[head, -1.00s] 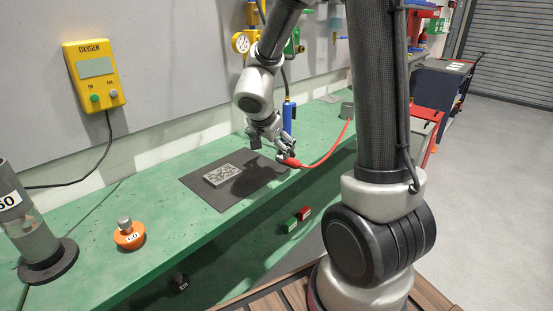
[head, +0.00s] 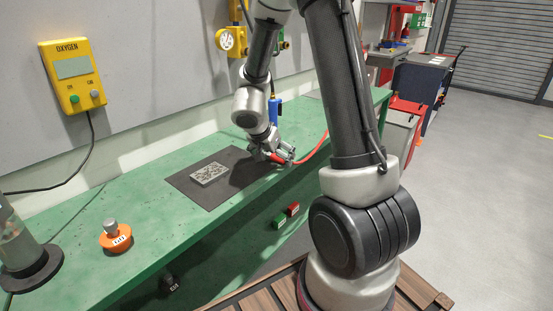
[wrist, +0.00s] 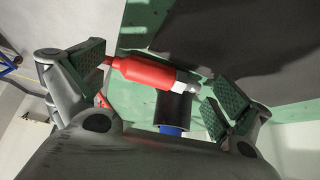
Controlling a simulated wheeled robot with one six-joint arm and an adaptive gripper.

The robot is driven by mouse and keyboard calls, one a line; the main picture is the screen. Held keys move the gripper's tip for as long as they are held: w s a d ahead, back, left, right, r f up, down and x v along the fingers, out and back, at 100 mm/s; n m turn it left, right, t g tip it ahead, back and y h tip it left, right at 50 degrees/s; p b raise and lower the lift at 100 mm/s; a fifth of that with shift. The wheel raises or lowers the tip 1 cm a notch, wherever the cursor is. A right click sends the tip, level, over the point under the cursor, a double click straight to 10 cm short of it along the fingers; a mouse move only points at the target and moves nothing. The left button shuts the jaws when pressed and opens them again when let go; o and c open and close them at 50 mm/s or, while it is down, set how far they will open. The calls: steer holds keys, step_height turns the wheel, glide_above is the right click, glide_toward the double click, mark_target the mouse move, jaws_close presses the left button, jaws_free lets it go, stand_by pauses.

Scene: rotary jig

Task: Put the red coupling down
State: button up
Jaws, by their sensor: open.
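The red coupling (wrist: 145,72) lies between the two green-padded fingers of my gripper (wrist: 155,85) in the wrist view. Its silver tip (wrist: 187,88) points right. The fingers are open, with a gap visible at the tip end; the left pad is close to the coupling's rear end, and I cannot tell whether they touch. In the head view my gripper (head: 284,156) is low over the green bench (head: 160,205), by its front edge. Part of the red coupling (head: 275,158) shows there, with a red hose (head: 316,150) running right. Whether the coupling rests on the bench is unclear.
A dark mat (head: 195,188) with a grey speckled block (head: 209,174) lies left of my gripper. A blue cylinder (head: 274,112) stands behind it. An orange knob (head: 116,237) and a clear cylinder (head: 22,245) are further left. Open bench lies between knob and mat.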

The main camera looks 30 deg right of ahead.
steer(key=c, duration=1.4)
steer(key=shift+s, duration=0.15)
steer(key=shift+c, duration=0.5)
steer(key=shift+c, duration=0.8)
